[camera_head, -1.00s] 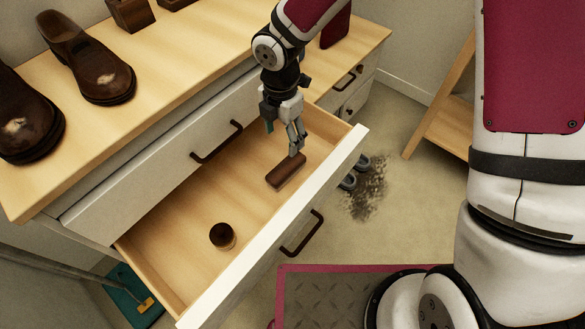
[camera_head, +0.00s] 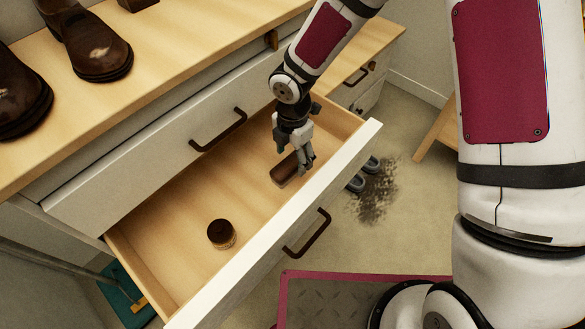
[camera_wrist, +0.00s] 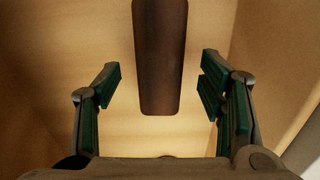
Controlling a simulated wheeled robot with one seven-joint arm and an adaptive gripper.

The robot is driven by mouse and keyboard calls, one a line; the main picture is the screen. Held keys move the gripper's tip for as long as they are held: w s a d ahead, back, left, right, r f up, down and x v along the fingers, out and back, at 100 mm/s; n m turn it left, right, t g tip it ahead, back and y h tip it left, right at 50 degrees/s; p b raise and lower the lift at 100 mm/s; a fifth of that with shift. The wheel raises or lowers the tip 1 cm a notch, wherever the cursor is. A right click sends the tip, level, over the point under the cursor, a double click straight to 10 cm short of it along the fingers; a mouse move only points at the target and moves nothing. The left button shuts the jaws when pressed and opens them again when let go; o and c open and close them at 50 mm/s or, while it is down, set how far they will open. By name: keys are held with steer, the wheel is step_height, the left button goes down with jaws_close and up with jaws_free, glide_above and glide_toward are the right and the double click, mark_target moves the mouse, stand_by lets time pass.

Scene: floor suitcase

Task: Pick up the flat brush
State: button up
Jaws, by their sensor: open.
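The flat brush is a dark brown, long block (camera_head: 285,171) lying on the floor of the open drawer, toward its right end. My gripper (camera_head: 292,158) is at the brush in the head view and partly hides it. In the wrist view the brush (camera_wrist: 160,60) runs lengthwise from the top edge to the middle, its far end cut off. My gripper's green-padded fingers (camera_wrist: 160,88) are spread apart, one on each side of the brush with clear gaps. Nothing is between them but the brush, and neither finger touches it.
The open drawer (camera_head: 150,270) has raised walls around the brush. A small round brown-topped item (camera_head: 221,234) lies in the drawer farther left. Brown shoes (camera_head: 95,50) stand on the dresser top (camera_head: 170,60). Dark dirt (camera_head: 375,192) lies on the floor outside.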

step_height(320, 180, down, 2)
steer(key=shift+b, duration=0.3)
steer(key=shift+r, duration=0.1)
steer(key=c, duration=1.3)
steer(key=shift+r, duration=0.1)
